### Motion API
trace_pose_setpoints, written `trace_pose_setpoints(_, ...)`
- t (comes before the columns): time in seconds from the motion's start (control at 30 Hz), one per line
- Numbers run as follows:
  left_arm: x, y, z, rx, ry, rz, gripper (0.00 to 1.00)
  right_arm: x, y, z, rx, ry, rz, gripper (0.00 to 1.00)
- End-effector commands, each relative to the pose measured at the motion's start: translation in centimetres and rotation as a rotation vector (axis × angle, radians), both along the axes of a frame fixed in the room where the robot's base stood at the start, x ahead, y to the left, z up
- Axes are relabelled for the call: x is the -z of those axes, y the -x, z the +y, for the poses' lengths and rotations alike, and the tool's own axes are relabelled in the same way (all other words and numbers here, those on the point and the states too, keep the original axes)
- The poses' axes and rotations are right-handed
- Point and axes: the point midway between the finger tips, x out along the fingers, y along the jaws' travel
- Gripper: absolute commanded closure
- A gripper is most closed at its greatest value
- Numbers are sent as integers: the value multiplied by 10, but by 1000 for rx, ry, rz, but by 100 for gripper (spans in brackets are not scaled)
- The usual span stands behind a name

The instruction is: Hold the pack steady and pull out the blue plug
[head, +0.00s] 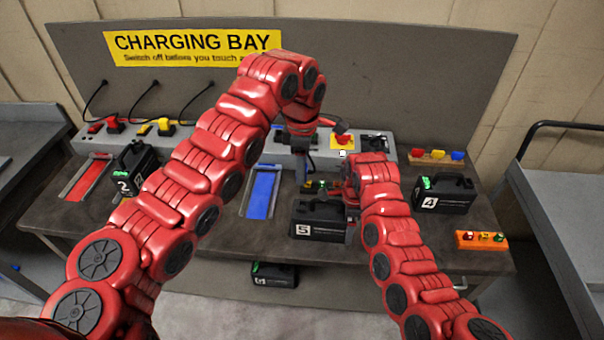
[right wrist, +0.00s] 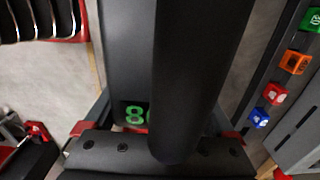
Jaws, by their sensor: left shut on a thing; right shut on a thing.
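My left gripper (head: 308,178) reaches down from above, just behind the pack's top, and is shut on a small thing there. That thing seems to be the blue plug, but the fingers and pack hide most of it.
Packs 2 (head: 136,168) and 4 (head: 446,195) stand left and right. A grey charger strip (head: 222,145) with a red stop button (head: 342,135) runs along the back. A blue bay (head: 262,193) lies bare.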

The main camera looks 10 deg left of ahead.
Motion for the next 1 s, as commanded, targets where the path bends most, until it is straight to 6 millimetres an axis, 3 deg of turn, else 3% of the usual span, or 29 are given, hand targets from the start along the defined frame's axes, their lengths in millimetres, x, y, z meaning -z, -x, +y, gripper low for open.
trace_pose_setpoints(0.17, 0, 0, 0, 0, 1, 0, 100, 0, 0, 0, -1, 0, 1, 100)
trace_pose_setpoints(0.2, 0, 0, 0, 0, 1, 0, 100, 0, 0, 0, -1, 0, 1, 5)
trace_pose_setpoints(0.23, 0, 0, 0, 0, 1, 0, 100, 0, 0, 0, -1, 0, 1, 0)
trace_pose_setpoints(0.63, 0, 0, 0, 0, 1, -1, 100, -8, -1, 1, -1, 0, -2, 0)
trace_pose_setpoints(1.0, 0, 0, 0, 0, 1, -1, 100, -66, -1, 0, 1, -2, -2, 0)
